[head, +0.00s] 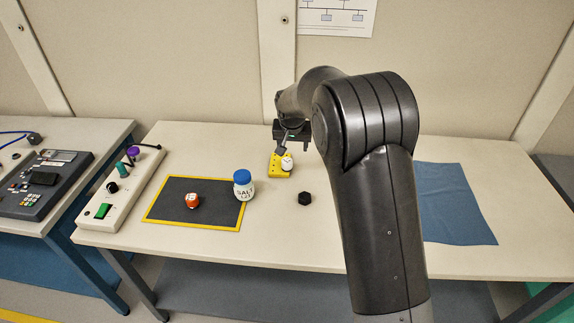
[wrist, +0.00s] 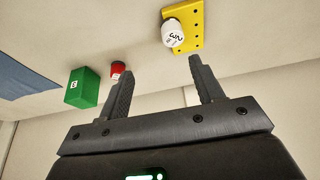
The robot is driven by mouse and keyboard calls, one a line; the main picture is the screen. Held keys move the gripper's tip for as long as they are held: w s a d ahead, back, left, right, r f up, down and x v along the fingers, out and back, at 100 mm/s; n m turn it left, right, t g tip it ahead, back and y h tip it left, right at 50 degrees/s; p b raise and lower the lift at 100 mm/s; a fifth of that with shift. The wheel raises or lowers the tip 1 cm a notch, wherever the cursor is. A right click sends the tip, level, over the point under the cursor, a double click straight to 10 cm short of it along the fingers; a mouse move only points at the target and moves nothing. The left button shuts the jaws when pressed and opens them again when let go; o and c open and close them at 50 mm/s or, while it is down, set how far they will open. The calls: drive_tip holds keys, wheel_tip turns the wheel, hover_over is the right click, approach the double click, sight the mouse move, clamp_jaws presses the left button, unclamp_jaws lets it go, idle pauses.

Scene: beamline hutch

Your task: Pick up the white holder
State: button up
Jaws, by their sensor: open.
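The white holder (head: 287,163) is a small, short cylinder standing by the right side of a yellow block with holes (head: 276,168) on the bench. In the wrist view the white holder (wrist: 173,36) shows dark lettering, against the yellow block (wrist: 197,28). My gripper (head: 281,146) is above and behind the yellow block, close to the holder but apart from it. In the wrist view my gripper (wrist: 160,68) has its two fingers spread with nothing between them, and the holder lies beyond the fingertips. My arm covers part of the bench in the head view.
A salt jar (head: 243,186), an orange item (head: 192,201) on a dark mat (head: 171,211) and a black knob-like piece (head: 305,198) stand nearby. A green box (wrist: 82,88) and a red item (wrist: 117,69) show in the wrist view. A blue cloth (head: 455,205) lies right.

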hover_over(287, 160)
drive_tip(key=s, duration=0.3)
drive_tip(key=f, duration=0.6)
drive_tip(key=shift+w+d+f, duration=0.1)
drive_tip(key=shift+d+f, duration=0.2)
drive_tip(key=shift+f, duration=0.05)
drive_tip(key=shift+a+x, duration=0.2)
drive_tip(key=shift+x, duration=1.35)
drive_tip(key=shift+a+x, duration=0.15)
drive_tip(key=shift+x, duration=1.35)
drive_tip(key=shift+w, duration=0.15)
drive_tip(key=shift+c, duration=0.3)
drive_tip(key=c, duration=1.1)
drive_tip(key=shift+r, duration=0.1)
